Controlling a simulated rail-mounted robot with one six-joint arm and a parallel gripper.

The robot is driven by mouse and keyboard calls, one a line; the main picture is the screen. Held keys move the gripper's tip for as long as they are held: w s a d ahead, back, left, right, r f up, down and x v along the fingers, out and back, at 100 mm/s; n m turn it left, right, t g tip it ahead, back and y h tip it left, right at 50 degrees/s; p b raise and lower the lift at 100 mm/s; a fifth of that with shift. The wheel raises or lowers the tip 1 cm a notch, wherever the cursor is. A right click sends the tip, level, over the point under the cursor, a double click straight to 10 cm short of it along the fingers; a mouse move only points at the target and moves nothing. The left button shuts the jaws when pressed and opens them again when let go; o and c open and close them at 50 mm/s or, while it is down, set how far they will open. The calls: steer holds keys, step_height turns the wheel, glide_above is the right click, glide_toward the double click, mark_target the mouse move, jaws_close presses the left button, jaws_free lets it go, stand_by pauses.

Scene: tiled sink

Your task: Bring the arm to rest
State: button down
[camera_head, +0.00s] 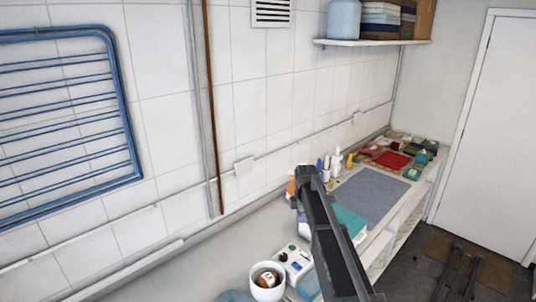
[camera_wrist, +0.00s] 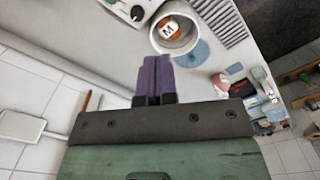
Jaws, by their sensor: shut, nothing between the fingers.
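My gripper shows in the wrist view (camera_wrist: 153,62), with its two purple fingers pressed together and nothing between them. It points over the pale counter, with a white cup (camera_wrist: 178,38) just beyond and to the right of the fingertips. The gripper does not touch the cup as far as I can tell. In the head view my dark arm (camera_head: 330,235) rises from the bottom edge over the counter; the fingers cannot be made out there.
The white cup (camera_head: 267,282) holds an orange-and-white item beside a white device with knobs (camera_head: 294,260). A grey-blue mat (camera_head: 370,193) lies farther back, with bottles (camera_head: 336,160) and several small items around it. A blue rack (camera_head: 130,120) hangs on the tiled wall; a shelf (camera_head: 375,42) is above.

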steer(key=s+f+m+b, duration=0.6)
steer(key=s, duration=0.4)
steer(key=s+f+m+b, duration=0.5)
steer(key=s+m, duration=0.1)
steer(key=s, duration=0.3)
steer(key=s+f+m+b, duration=0.6)
steer(key=s+m, duration=0.1)
steer(key=s, duration=0.3)
step_height(320, 180, up, 6)
steer(key=n+t+y+p, duration=0.1)
steer(key=n+p, duration=0.5)
steer(key=n, duration=2)
glide_above(294, 263)
steer(key=s+d, duration=0.2)
steer(key=f+b, duration=0.4)
steer(key=w+a+f+b, duration=0.1)
steer(key=f+b, duration=0.9)
steer(key=shift+w+a+f, duration=0.2)
steer(key=shift+w+a, duration=0.1)
steer(key=shift+w, duration=0.1)
steer(key=shift+r, duration=0.1)
